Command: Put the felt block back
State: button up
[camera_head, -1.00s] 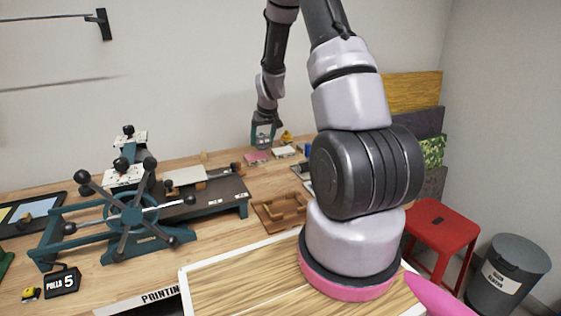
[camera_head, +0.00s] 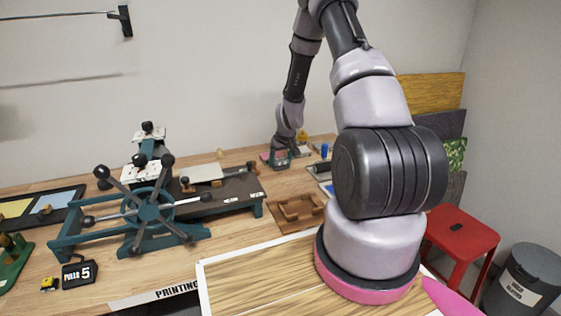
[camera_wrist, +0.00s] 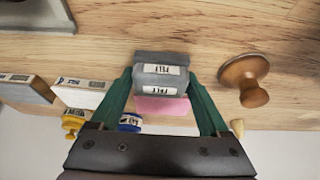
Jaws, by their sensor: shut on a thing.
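The felt block (camera_wrist: 160,71) is grey with white FELT labels and sits between the green fingers of my gripper (camera_wrist: 160,82) in the wrist view. My gripper is shut on it. In the head view my gripper (camera_head: 280,162) is low over the back of the wooden workbench (camera_head: 235,225), small and far off. Whether the block touches the bench I cannot tell. A pink block (camera_wrist: 162,105) lies just beyond the felt block in the wrist view, partly covered by it.
In the wrist view a wooden knob (camera_wrist: 243,75) stands to the right; a white box (camera_wrist: 82,93), grey box (camera_wrist: 25,88), yellow jar (camera_wrist: 73,122) and blue jar (camera_wrist: 130,122) are left. In the head view are a teal press (camera_head: 150,210) and wooden tray (camera_head: 297,211).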

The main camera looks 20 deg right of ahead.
jog(key=shift+f, duration=0.1)
jog(key=o, duration=1.2)
jog(key=shift+c, duration=0.2)
jog(key=s+a+r+m, duration=0.15)
jog(key=s+r, duration=0.35)
jog(key=r, duration=0.6)
jog(key=s+a+r+t+y, duration=0.1)
jog(key=s+a+r, duration=0.3)
jog(key=r, duration=0.8)
jog(key=s+a+r, duration=0.1)
jog(key=s+r, duration=0.5)
jog(key=r, duration=0.5)
jog(key=s+a+r+m, duration=0.1)
jog(key=s+r, duration=0.2)
jog(key=s, duration=0.3)
jog(key=s+a+r+t, duration=0.1)
jog(key=s+r, duration=0.2)
jog(key=s, duration=0.3)
jog(key=s+a+r+m+y, duration=0.1)
jog(key=s+a+r, duration=0.1)
jog(key=s, duration=0.4)
jog(key=shift+s+r+m+t, duration=0.3)
jog(key=shift+r+m, duration=0.05)
jog(key=shift+r, duration=0.3)
